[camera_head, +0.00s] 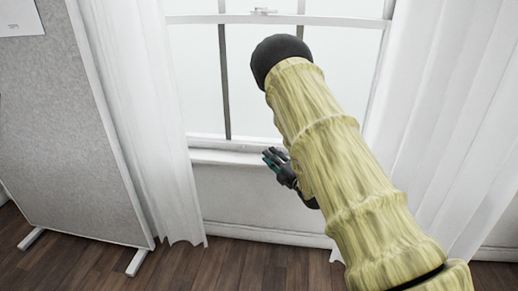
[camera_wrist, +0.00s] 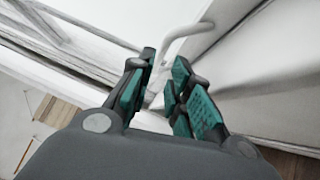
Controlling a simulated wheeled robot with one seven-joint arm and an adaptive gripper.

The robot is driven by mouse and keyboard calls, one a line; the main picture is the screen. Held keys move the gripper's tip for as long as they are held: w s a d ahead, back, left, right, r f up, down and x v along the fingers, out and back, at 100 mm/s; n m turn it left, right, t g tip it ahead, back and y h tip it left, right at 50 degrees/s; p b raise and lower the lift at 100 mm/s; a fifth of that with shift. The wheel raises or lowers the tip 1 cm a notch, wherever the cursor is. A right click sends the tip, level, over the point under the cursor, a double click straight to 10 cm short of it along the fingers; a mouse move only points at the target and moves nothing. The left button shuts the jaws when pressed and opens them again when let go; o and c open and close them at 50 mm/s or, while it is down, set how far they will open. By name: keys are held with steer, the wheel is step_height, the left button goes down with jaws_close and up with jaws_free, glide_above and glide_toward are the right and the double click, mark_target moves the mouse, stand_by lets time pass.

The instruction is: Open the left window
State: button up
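The white-framed window (camera_head: 290,131) is in the middle of the head view, with its lower sash down near the sill. A small latch (camera_head: 263,11) sits on the rail at the top. My gripper (camera_head: 270,157) is at the bottom of the window, by the sill. In the wrist view, its teal-padded fingers (camera_wrist: 163,63) are close together with a narrow gap. A white curved handle (camera_wrist: 184,34) reaches down behind and into that gap. I cannot tell whether both pads touch it. My arm covers the right part of the window in the head view.
White curtains hang left (camera_head: 150,110) and right (camera_head: 450,110) of the window. A grey partition board (camera_head: 65,125) on white feet stands at the left. The wooden floor (camera_head: 240,262) below the window is clear.

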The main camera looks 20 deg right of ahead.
mark_target(259, 146)
steer(key=b+x, duration=0.1)
steer(key=x, duration=0.6)
steer(key=shift+w+a+b, duration=0.1)
steer(key=shift+w+b, duration=0.3)
jaws_close()
